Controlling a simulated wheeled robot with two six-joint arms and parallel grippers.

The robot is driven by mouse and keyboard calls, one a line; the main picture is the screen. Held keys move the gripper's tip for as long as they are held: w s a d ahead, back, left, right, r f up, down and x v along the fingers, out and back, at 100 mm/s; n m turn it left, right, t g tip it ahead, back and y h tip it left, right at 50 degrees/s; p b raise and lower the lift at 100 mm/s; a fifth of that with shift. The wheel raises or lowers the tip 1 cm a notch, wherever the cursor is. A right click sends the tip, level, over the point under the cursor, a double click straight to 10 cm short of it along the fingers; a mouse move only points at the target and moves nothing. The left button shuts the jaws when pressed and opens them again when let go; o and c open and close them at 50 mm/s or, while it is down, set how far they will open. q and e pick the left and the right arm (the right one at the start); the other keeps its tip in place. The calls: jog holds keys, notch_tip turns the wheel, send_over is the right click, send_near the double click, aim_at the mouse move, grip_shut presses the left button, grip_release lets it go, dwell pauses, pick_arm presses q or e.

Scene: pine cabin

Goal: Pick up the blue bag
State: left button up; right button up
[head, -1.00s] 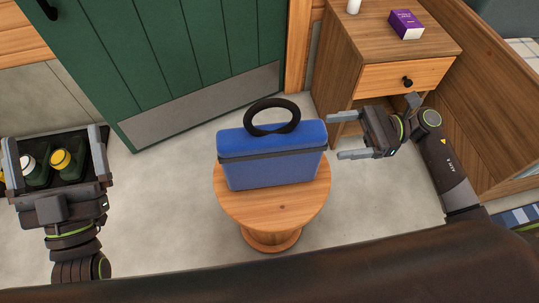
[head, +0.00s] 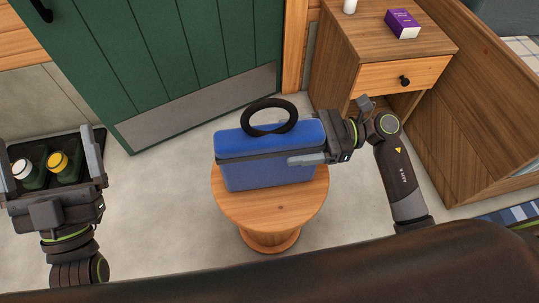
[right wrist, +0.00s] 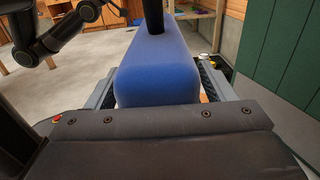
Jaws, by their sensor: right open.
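The blue bag (head: 265,165) stands upright on a small round wooden stool (head: 275,210), its black ring handle (head: 270,117) upright on top. My right gripper (head: 312,142) is open at the bag's right end. One finger lies along the bag's front side; the other is mostly hidden behind it in the head view. In the right wrist view the bag (right wrist: 158,70) sits between the two spread fingers. My left gripper (head: 48,165) is open at the far left, away from the bag, over a dark crate.
The dark crate (head: 100,135) at left holds bottles with white and yellow caps (head: 58,162). A green door (head: 170,60) is behind the stool. A wooden cabinet (head: 400,75) with a purple box (head: 402,23) stands at back right. Grey floor around the stool is clear.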

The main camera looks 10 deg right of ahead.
aim_at(291, 127)
jog(key=shift+c, duration=0.3)
pick_arm(q)
jog(key=shift+f, duration=0.1)
pick_arm(e)
jog(key=c, duration=1.6)
jog(key=shift+r, duration=0.15)
jog(key=shift+r, duration=0.15)
notch_tip(291, 127, up, 4)
jog(key=shift+r+p, duration=0.2)
jog(key=shift+p, duration=0.55)
notch_tip(291, 127, up, 4)
jog(key=shift+r+p, duration=0.15)
jog(key=shift+p, duration=0.35)
pick_arm(q)
notch_tip(291, 127, down, 16)
jog(key=w+a+n+g+y, duration=0.1)
jog(key=w+n+g, duration=0.1)
jog(key=g, duration=0.8)
jog(key=shift+a+n+g, duration=0.3)
jog(key=shift+n+g, duration=0.1)
jog(key=shift+n, duration=0.1)
pick_arm(e)
jog(key=shift+r, duration=0.4)
